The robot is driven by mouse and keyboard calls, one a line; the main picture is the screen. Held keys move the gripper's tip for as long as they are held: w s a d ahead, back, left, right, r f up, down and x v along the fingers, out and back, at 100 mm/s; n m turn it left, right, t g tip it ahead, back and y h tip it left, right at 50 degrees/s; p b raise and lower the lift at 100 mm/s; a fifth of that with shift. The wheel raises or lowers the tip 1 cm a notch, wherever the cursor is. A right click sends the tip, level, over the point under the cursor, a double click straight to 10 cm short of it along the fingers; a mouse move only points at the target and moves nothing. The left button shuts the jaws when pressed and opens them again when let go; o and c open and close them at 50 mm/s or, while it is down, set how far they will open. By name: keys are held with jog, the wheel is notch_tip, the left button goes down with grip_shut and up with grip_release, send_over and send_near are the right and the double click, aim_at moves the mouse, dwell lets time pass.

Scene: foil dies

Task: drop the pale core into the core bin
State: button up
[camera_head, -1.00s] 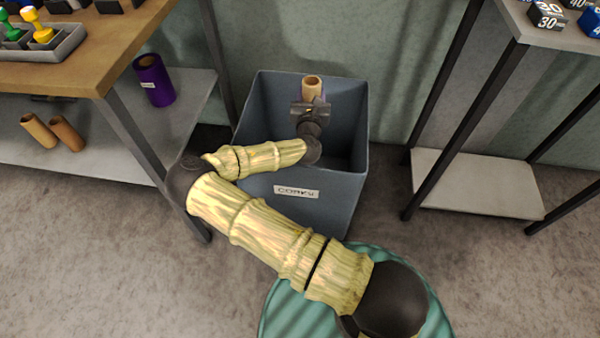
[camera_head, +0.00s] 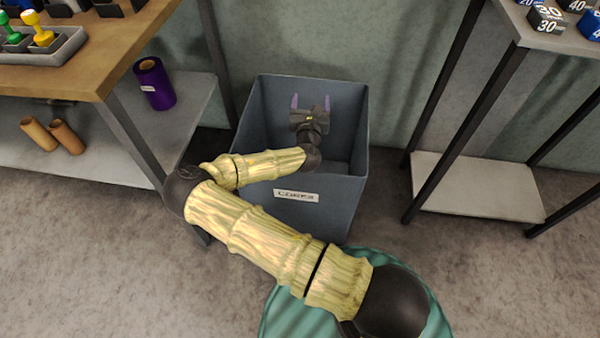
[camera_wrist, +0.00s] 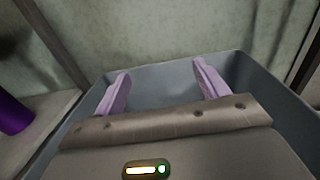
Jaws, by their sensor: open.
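The core bin (camera_head: 300,215) is a blue-grey open box on the floor with a label reading "CORES" on its front. It also shows in the wrist view (camera_wrist: 278,93). My gripper (camera_head: 310,101) is over the bin's opening, with its two purple fingers spread apart and nothing between them. In the wrist view my gripper (camera_wrist: 160,88) is likewise open and empty, with the bin's far wall behind the fingers. The pale core that was in the gripper is not visible now; the bin's floor is largely hidden by my arm and the bin's walls.
A wooden bench (camera_head: 120,60) stands at left; its lower shelf (camera_head: 185,125) holds a purple roll (camera_head: 154,84) and two brown tubes (camera_head: 52,136). At right is a rack (camera_head: 480,185) with numbered blocks (camera_head: 546,19) on top. The floor between bin and rack is clear.

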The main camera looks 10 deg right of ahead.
jog(key=p+v, duration=0.2)
jog(key=v, duration=1.4)
jog(key=shift+p, duration=0.3)
jog(key=shift+s+a, duration=0.1)
jog(key=shift+s, duration=0.05)
